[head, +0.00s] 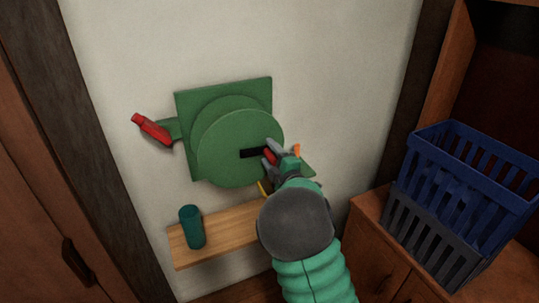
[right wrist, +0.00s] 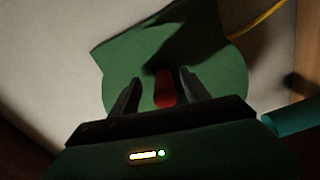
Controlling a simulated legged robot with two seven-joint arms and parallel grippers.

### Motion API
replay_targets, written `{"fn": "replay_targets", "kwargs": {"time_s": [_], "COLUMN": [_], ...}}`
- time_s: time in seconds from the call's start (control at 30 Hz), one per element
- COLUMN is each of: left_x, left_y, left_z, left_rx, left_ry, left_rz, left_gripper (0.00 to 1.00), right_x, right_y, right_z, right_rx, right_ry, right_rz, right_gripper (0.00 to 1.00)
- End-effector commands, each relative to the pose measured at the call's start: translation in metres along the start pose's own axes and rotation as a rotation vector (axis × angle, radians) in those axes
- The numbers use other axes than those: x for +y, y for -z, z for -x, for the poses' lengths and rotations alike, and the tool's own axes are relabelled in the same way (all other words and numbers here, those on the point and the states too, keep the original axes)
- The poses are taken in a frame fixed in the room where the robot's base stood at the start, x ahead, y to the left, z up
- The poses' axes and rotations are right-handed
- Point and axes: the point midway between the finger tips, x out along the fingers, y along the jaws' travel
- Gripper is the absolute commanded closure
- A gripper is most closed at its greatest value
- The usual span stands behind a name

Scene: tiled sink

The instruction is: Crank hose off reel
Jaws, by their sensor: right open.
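The green hose reel (head: 222,145) is mounted on the pale wall, with a round drum on a square back plate. A black crank arm (head: 249,153) runs from its middle to the right and ends at a red handle (head: 269,157). My right gripper (head: 270,152) is at this handle, partly covering it. In the right wrist view the red handle (right wrist: 165,88) stands between the two open fingers (right wrist: 157,88), with a gap visible on each side. A bit of yellow hose (right wrist: 262,22) shows in the right wrist view. My left gripper is not in view.
A red nozzle-like piece (head: 152,128) sticks out left of the reel. A wooden shelf (head: 222,237) below holds a teal cup (head: 192,227). A blue basket (head: 470,165) and a grey basket (head: 428,237) stand on the cabinet at right. Wall space above the reel is clear.

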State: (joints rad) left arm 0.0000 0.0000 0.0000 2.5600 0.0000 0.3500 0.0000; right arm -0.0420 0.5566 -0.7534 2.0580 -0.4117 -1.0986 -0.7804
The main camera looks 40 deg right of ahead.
Motion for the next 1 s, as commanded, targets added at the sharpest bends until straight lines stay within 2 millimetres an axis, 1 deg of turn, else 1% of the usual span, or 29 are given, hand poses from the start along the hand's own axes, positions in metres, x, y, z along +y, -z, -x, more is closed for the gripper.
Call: {"fn": "replay_targets", "kwargs": {"time_s": [0.73, 0.83, 1.0], "left_x": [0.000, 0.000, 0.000], "left_y": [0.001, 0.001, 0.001], "left_z": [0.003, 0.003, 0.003], "left_rx": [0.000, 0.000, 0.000], "left_ry": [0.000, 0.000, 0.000], "left_rz": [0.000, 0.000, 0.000], "left_gripper": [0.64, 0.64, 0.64], "right_x": [0.001, 0.001, 0.000], "right_y": [0.000, 0.000, 0.000], "right_z": [0.071, 0.077, 0.078], "right_rx": [-0.001, -0.001, 0.000], "right_ry": [0.000, 0.000, 0.000], "right_rz": [-0.001, 0.000, 0.001], "right_gripper": [0.45, 0.45, 0.45]}}
